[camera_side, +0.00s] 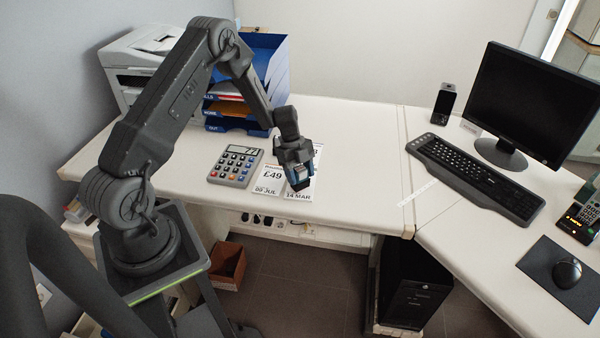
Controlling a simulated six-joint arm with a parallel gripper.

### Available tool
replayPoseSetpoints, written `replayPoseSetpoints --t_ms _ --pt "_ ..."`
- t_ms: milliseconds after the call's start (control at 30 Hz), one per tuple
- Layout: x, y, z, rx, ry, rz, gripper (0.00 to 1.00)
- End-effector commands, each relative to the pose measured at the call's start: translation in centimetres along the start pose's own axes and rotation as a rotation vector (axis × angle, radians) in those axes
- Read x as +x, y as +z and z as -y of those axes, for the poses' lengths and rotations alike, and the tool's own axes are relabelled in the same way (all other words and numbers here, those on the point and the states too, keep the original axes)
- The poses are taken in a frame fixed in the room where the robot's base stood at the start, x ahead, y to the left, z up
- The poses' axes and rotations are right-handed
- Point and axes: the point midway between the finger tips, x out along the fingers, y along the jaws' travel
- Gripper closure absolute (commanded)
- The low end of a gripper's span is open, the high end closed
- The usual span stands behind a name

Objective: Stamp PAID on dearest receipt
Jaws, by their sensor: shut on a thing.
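My gripper (297,170) points down over the desk and is shut on a small dark and blue block, which looks like the stamp (301,184). The fingers hide much of it. A white receipt (268,182) marked £49 and 09 JUL lies just left of the gripper. Another receipt (300,195) marked 14 MAR lies under the stamp, and its price is hidden. I cannot tell whether the stamp touches it. Part of a further receipt (318,152) shows behind the gripper, its print mostly covered.
A calculator (236,166) lies left of the receipts on the white desk (365,160). A blue letter tray stack (272,62) and a printer (140,60) stand behind my arm. The desk between is clear.

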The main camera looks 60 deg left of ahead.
Motion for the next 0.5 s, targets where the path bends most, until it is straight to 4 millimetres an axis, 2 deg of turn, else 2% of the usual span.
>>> replayPoseSetpoints --t_ms 500 --pt "0.55 0.24 0.03 0.000 -0.001 0.000 0.61"
